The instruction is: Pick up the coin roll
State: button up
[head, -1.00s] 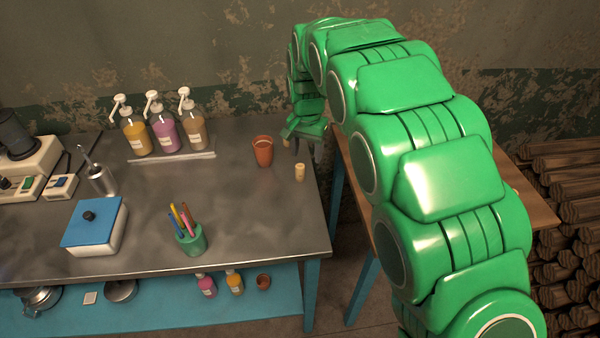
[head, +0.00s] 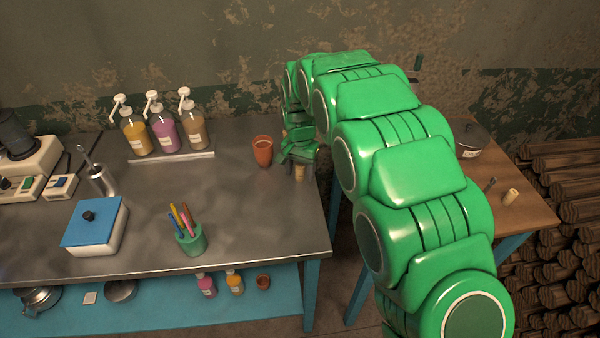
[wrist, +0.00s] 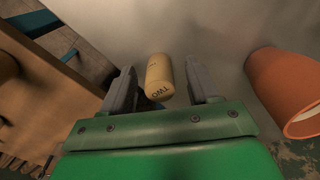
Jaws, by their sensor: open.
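A small tan coin roll (head: 300,174) stands near the right end of the grey metal table, its top partly hidden by my gripper (head: 300,166) in the head view. In the wrist view the coin roll (wrist: 160,80), with the letters "TWO" on it, shows between the two fingers of my gripper (wrist: 163,84). The fingers are open, with a gap visible on each side of the roll. A similar tan cylinder (head: 510,197) stands on the wooden table at the right; a tan cylinder also shows at the left edge of the wrist view.
A terracotta cup (head: 263,150) stands close left of my gripper; it also shows in the wrist view (wrist: 287,95). Pump bottles (head: 165,135), a green pen cup (head: 190,240) and a blue-lidded box (head: 95,227) stand farther left. The metal table's right edge is close.

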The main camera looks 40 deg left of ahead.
aim_at(300, 166)
jog(key=shift+f, duration=0.3)
grip_shut()
jog(key=shift+s+d+r, duration=0.1)
jog(key=shift+r, duration=1.7)
jog(key=s+d+r, duration=0.9)
jog(key=d, duration=0.1)
jog(key=shift+d+r, duration=0.15)
jog(key=shift+r, duration=0.1)
